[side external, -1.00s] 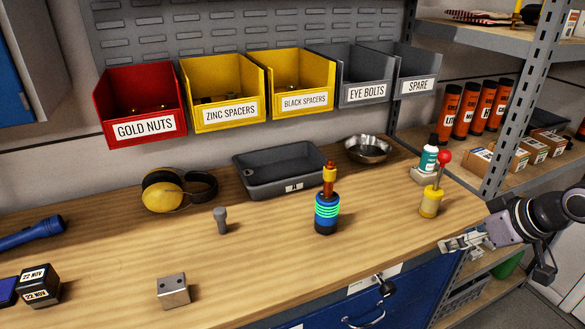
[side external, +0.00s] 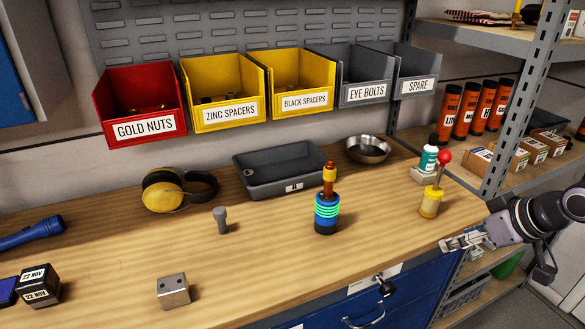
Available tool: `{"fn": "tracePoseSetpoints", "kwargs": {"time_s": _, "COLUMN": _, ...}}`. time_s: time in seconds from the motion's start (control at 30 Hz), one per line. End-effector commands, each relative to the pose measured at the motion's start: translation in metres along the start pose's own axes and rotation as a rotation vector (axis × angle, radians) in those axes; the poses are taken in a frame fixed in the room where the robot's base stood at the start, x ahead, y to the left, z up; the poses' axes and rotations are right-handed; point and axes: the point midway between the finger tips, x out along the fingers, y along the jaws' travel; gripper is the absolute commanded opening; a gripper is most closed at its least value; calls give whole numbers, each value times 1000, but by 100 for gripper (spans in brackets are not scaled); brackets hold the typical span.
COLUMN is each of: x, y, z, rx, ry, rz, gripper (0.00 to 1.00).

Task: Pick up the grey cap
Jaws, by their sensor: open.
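A small grey cap (side external: 221,220) with a rounded head and narrower stem stands upright on the wooden bench (side external: 270,260), left of the middle. I take this grey peg-like piece for the grey cap. My gripper (side external: 450,246) is at the right, by the bench's right edge, open with nothing between its fingers. It is far to the right of the cap and apart from it.
A striped stack (side external: 327,212) with an orange top stands mid-bench. A yellow base with a red-knobbed lever (side external: 431,200) is near my gripper. A grey tray (side external: 262,188), metal bowl (side external: 367,149), ear defenders (side external: 165,192) and metal block (side external: 172,291) also stand there. Bench between cap and block is clear.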

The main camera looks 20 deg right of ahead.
Motion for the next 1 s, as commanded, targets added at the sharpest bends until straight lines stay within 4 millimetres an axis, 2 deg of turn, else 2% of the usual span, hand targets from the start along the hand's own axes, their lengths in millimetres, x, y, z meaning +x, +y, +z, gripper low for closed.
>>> {"fn": "tracePoseSetpoints", "kwargs": {"time_s": 0.17, "x": -8, "y": 0, "z": -6, "rx": 0, "ry": 0, "rz": 0, "gripper": 54}}
{"fn": "tracePoseSetpoints", "kwargs": {"time_s": 0.6, "x": -83, "y": 0, "z": -59, "rx": 0, "ry": 0, "rz": 0, "gripper": 54}}
{"fn": "tracePoseSetpoints", "kwargs": {"time_s": 0.87, "x": -87, "y": -23, "z": -107, "rx": -39, "ry": -26, "rz": -33, "gripper": 54}}
{"fn": "tracePoseSetpoints", "kwargs": {"time_s": 1.0, "x": -86, "y": -42, "z": -139, "rx": -66, "ry": -45, "rz": -54, "gripper": 54}}
